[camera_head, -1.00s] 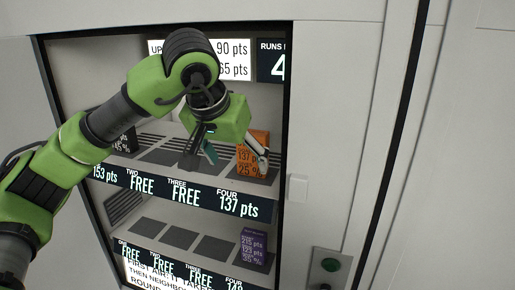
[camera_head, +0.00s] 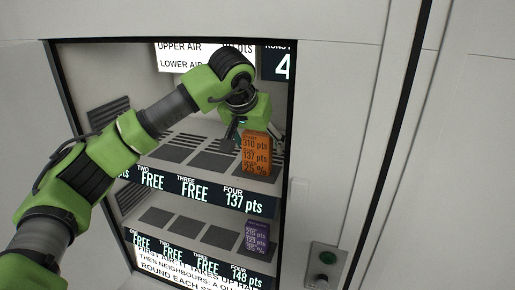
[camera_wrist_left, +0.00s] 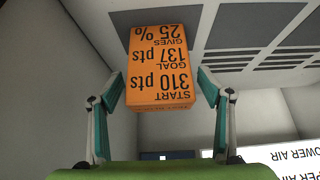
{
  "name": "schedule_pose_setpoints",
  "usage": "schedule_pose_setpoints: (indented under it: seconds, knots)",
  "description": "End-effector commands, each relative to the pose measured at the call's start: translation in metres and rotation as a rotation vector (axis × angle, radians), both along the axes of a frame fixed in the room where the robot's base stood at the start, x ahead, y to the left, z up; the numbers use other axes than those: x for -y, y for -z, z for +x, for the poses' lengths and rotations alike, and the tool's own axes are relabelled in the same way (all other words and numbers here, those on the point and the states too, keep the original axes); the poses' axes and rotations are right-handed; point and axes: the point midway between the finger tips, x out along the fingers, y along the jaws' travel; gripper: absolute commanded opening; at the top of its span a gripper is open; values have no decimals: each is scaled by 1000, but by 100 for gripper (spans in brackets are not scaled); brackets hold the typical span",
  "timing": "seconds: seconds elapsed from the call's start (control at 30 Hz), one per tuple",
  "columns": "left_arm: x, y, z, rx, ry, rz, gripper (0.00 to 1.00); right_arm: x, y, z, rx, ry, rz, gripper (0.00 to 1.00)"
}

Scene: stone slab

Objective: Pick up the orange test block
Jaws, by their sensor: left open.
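The orange test block (camera_head: 256,157) stands upright on the upper shelf, above the "FOUR 137 pts" label. My left gripper (camera_head: 256,128) is at the block's top, open. In the left wrist view one finger of the gripper (camera_wrist_left: 161,82) is on each side of the block, with narrow gaps. The contact, if any, is hard to judge. My right gripper is not in view.
The upper shelf (camera_head: 212,162) has dark pads to the left of the block. A purple block (camera_head: 257,237) stands on the lower shelf, under the orange one. The cabinet's right wall (camera_head: 285,120) is close beside the orange block. A button panel (camera_head: 325,265) is at lower right.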

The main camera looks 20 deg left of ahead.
Motion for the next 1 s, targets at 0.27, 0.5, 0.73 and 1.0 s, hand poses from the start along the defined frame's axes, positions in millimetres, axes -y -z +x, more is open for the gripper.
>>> schedule_pose_setpoints:
  seconds: [0.27,0.5,0.73,1.0]
  knots:
    - [0,1,0,0,-1,-1,43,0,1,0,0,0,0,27]
    - [0,-1,0,4,0,-2,16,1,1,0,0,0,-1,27]
    - [0,-3,0,4,0,-2,16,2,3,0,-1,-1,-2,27]
    - [0,-14,-10,6,2,-1,16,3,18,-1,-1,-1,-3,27]
